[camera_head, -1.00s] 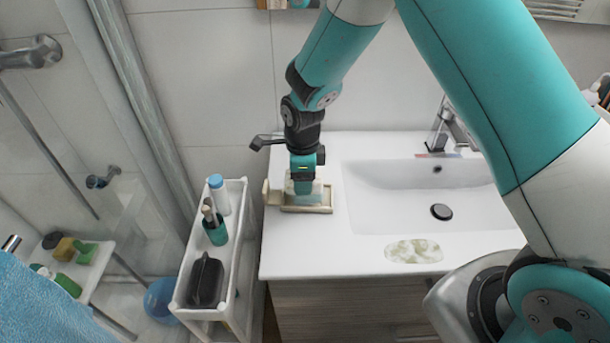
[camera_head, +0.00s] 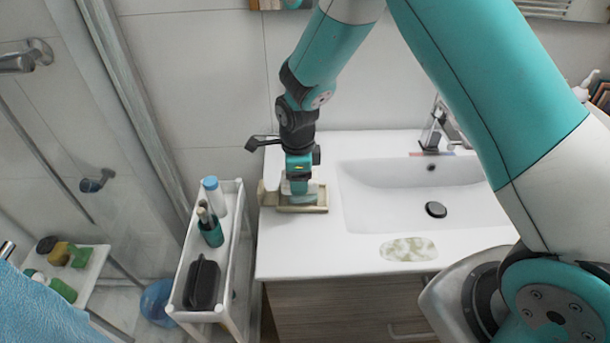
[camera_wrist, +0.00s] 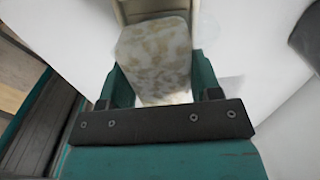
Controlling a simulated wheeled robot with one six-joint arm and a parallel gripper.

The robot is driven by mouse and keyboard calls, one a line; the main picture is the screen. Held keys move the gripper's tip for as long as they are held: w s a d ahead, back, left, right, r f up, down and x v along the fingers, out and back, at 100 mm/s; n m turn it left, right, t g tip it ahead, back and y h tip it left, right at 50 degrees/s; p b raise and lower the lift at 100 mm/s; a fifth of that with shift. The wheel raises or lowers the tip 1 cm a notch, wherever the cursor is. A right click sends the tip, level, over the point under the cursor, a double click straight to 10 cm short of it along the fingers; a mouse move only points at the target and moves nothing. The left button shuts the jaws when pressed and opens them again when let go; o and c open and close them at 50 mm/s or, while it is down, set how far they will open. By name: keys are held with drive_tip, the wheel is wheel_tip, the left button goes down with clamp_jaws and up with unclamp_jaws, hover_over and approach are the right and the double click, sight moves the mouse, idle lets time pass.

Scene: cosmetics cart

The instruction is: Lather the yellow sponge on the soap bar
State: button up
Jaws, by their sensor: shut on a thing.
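My gripper (camera_head: 300,184) points down over the left end of the white sink counter. In the wrist view its two teal fingers (camera_wrist: 161,72) are shut on a pale block mottled with tan (camera_wrist: 153,45). From its look I cannot tell whether this block is the sponge or the soap bar. A shallow beige tray (camera_head: 312,209) lies on the counter below the gripper; the block is at or just above it, and contact is hidden. A mottled pale oval piece (camera_head: 408,249) lies flat near the counter's front edge. A yellow-brown block (camera_head: 59,253) sits on the shower shelf.
A white cart (camera_head: 229,262) left of the counter holds a blue-capped bottle (camera_head: 215,198), a teal cup (camera_head: 211,233) and a black object (camera_head: 202,285). The sink basin (camera_head: 385,190) is to the right. Green items share the shower shelf (camera_head: 86,283).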

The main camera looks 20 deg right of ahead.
drive_tip(key=shift+a, duration=0.15)
drive_tip(key=shift+s+d, duration=0.2)
drive_tip(key=shift+d, duration=0.45)
drive_tip(key=shift+s+d, duration=0.15)
drive_tip(key=shift+d, duration=0.5)
drive_tip(key=shift+w+a+f, duration=0.1)
drive_tip(key=shift+w+a, duration=0.1)
drive_tip(key=shift+a, duration=0.45)
drive_tip(key=shift+w+a+f, duration=0.1)
drive_tip(key=shift+w+a, duration=0.1)
drive_tip(key=shift+a, duration=0.45)
drive_tip(key=shift+s+d+r, duration=0.1)
drive_tip(key=shift+s+d, duration=0.15)
drive_tip(key=shift+d, duration=0.4)
drive_tip(key=shift+s+d+r, duration=0.1)
drive_tip(key=shift+s+d, duration=0.1)
drive_tip(key=shift+d, duration=0.45)
wheel_tip(320, 180, up, 7)
drive_tip(key=p, duration=0.5)
drive_tip(key=shift+f, duration=0.1)
